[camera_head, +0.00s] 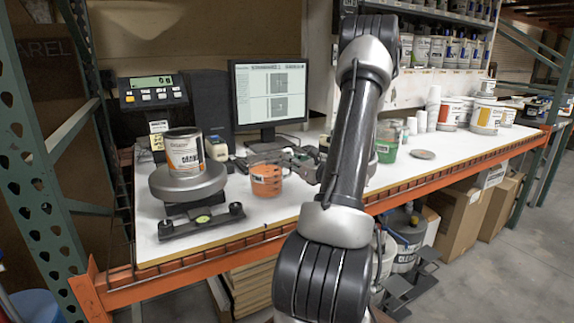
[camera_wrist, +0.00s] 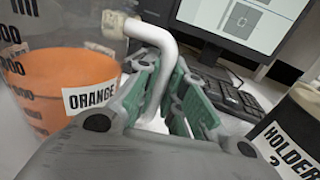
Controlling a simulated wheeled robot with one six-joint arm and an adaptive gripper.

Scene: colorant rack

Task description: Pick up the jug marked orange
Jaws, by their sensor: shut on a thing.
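The jug marked orange (camera_head: 266,181) is clear with orange contents, at the middle left of the white bench in the head view. In the wrist view the jug (camera_wrist: 72,90) fills the left side, its ORANGE label facing me. My gripper (camera_head: 292,161) reaches it from the right. In the wrist view my gripper (camera_wrist: 168,88) is shut on the jug's white handle, which passes between the green-padded fingers. The jug looks upright. I cannot tell whether its base touches the bench.
A paint can (camera_head: 185,153) stands on a scale (camera_head: 187,183) left of the jug. A monitor (camera_head: 270,92) and keyboard (camera_wrist: 228,95) are behind. A dark holder (camera_wrist: 290,130) is close on the right in the wrist view. A green jug (camera_head: 387,147) stands beyond my arm.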

